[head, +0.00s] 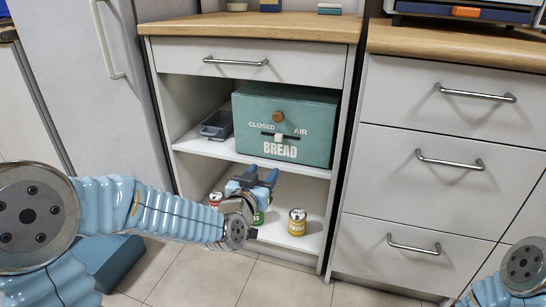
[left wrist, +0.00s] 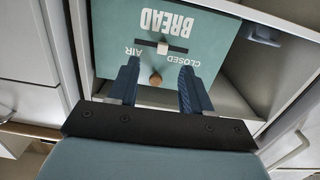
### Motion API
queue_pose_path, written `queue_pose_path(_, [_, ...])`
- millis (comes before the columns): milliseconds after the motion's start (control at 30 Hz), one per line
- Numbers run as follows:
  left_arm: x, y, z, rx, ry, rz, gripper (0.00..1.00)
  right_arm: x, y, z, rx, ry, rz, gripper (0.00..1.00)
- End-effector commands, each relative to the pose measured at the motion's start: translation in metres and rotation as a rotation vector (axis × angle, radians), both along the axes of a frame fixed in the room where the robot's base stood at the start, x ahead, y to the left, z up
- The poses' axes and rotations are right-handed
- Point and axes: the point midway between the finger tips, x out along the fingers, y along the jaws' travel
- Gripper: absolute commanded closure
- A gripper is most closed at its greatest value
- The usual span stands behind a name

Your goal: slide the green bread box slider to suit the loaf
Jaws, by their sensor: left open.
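The green bread box (head: 310,115) stands on the middle shelf of the open cabinet. Its front carries the words CLOSED, AIR and BREAD, and a round orange-brown knob (head: 278,116). The pale slider (head: 278,137) sits near the middle of a dark horizontal slot, between CLOSED and AIR. The left wrist view shows the box front upside down, with the slider (left wrist: 163,47) between and beyond my fingertips. My left gripper (head: 261,173) is open and empty, below and in front of the box, apart from the slider. My right gripper is out of view. No loaf shows.
A grey tray (head: 216,125) sits left of the box. Cans stand on the lower shelf, including a yellow one (head: 297,222); others are partly hidden by my left gripper. A drawer (head: 245,62) is above the box, and more drawers are at the right.

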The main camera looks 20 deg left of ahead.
Motion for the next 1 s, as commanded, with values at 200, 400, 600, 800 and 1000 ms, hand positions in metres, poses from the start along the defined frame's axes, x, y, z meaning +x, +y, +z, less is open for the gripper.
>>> queue_pose_path(200, [0.010,0.006,0.020,0.008,-0.069,0.018,0.51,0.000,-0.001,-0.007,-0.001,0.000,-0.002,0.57])
queue_pose_path(400, [0.052,0.004,0.019,0.008,-0.066,0.017,0.51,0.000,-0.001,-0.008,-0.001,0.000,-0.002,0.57])
queue_pose_path(600, [0.097,0.002,0.019,0.008,-0.065,0.016,0.51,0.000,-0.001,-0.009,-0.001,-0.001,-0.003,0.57])
queue_pose_path(800, [0.126,0.001,0.019,0.007,-0.064,0.016,0.51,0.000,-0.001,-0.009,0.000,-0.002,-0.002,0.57])
queue_pose_path(1000, [0.136,0.001,0.019,0.006,-0.064,0.016,0.51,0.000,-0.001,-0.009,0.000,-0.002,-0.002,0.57])
